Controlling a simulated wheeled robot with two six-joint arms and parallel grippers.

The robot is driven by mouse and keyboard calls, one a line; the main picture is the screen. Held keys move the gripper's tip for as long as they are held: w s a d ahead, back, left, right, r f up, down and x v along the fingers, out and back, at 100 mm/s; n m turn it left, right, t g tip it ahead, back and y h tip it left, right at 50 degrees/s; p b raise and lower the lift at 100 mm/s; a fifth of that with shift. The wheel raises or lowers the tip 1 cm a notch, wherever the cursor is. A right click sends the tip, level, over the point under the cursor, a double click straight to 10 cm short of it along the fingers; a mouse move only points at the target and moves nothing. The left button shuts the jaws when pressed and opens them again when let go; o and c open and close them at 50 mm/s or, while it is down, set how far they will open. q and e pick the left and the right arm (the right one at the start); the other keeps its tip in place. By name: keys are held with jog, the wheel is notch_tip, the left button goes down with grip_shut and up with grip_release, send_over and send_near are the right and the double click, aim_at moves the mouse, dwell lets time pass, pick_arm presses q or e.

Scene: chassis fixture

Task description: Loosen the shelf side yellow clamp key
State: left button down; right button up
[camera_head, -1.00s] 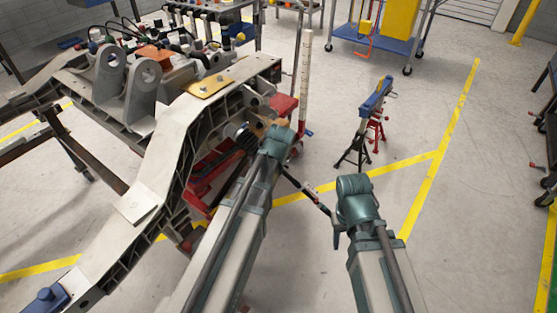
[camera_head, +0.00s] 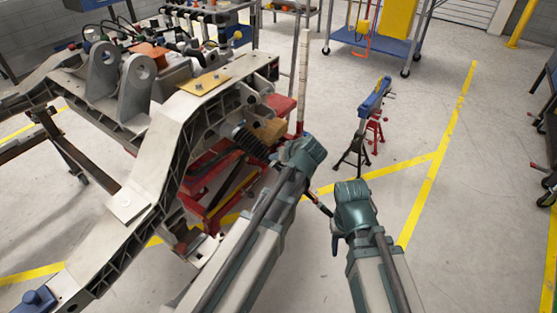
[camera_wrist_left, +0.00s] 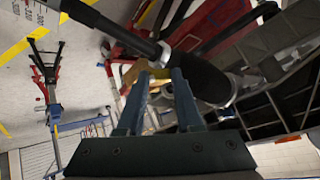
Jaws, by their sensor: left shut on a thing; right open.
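The yellow clamp key (camera_wrist_left: 158,73) shows as a small yellow patch between my left fingertips in the left wrist view. My left gripper (camera_wrist_left: 158,78) is shut on it. In the head view my left arm ends just right of the chassis's near end, and its fingers and the key are hidden there. A tan block (camera_head: 268,130) sits on the chassis fixture above and left of that arm end. My right gripper (camera_head: 335,240) is open, low and right of the left arm, over open floor. Its fingers show only in part, with nothing visible in them.
The pale chassis frame (camera_head: 150,160) fills the left side, with a red stand (camera_head: 215,170) beneath. A blue-topped stand (camera_head: 372,100) is on the floor beyond my arms. A blue cart (camera_head: 370,40) stands at the back.

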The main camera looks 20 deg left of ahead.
pick_arm(q)
jog(key=n, duration=0.1)
jog(key=n+y, duration=0.1)
jog(key=n, duration=0.1)
jog(key=n+g, duration=0.1)
jog(key=shift+w+d+f+n+y+b, duration=0.1)
jog(key=shift+w+d+n+y+b, duration=0.1)
jog(key=shift+w+n+y+b, duration=0.15)
jog(key=shift+s+n+g+y, duration=0.1)
jog(key=shift+n+g+y, duration=0.45)
jog(key=shift+n, duration=1.3)
jog(key=shift+n+g, duration=0.25)
jog(key=shift+n, duration=0.05)
jog(key=c, duration=0.6)
grip_release()
jog(key=shift+o, duration=0.2)
